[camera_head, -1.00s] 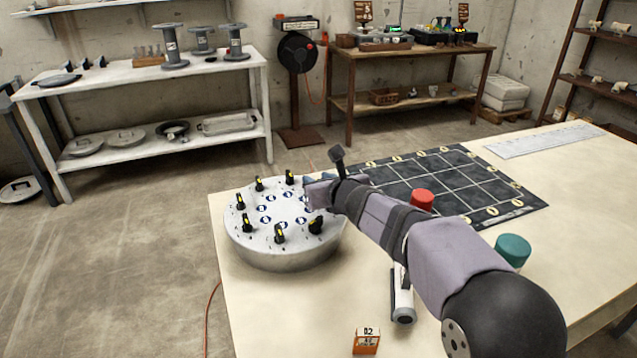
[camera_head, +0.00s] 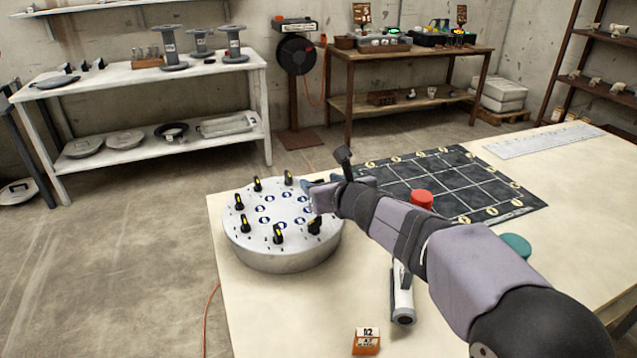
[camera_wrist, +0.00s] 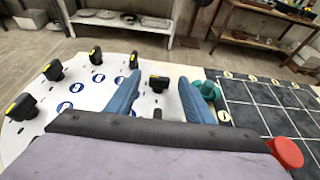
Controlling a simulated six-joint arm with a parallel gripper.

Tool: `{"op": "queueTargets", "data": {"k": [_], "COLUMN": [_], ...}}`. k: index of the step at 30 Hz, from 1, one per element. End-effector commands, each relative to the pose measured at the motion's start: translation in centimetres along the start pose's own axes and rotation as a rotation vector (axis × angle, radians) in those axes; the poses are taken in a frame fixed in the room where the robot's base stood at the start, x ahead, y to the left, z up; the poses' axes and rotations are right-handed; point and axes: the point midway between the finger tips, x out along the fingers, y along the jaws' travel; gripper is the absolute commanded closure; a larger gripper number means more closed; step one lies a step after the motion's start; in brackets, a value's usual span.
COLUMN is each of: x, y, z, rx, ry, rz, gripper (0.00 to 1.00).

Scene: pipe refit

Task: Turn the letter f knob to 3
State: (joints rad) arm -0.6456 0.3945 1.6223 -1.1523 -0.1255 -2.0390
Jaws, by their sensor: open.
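A round pale dial drum (camera_head: 282,252) stands on the near left of the table. Black knobs with yellow marks ring its top, among them a front knob (camera_head: 278,234) and a left knob (camera_head: 239,202). Blue round letter marks (camera_head: 268,198) sit inside the ring, too small to read, so I cannot tell which knob is f. My gripper (camera_head: 310,193) is at the drum's right side. In the wrist view my gripper (camera_wrist: 159,95) is open, its blue fingers on either side of one black knob (camera_wrist: 158,83). Contact with it is not visible.
A dark grid board (camera_head: 440,180) lies right of the drum, with a red cylinder (camera_head: 421,198) by its edge. A teal cylinder (camera_head: 516,244) is partly behind my arm. A white tube (camera_head: 402,298) and an orange tag block (camera_head: 366,341) lie in front.

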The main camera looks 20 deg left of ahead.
Motion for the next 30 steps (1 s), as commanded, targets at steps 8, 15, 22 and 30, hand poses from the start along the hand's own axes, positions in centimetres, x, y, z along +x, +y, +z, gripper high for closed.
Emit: {"op": "queueTargets", "data": {"k": [8,15,22,30], "x": [-3.1,-4.0,-4.0,-4.5], "y": [0.0,0.0,0.0,-1.7], "z": [0.1,0.0,0.0,1.7], "rx": [-0.001,-0.001,-0.001,0.095], "ry": [-0.001,0.000,0.000,-0.001], "rz": [-0.001,-0.001,-0.001,-0.019], "gripper": [0.52,0.52,0.52,0.52]}}
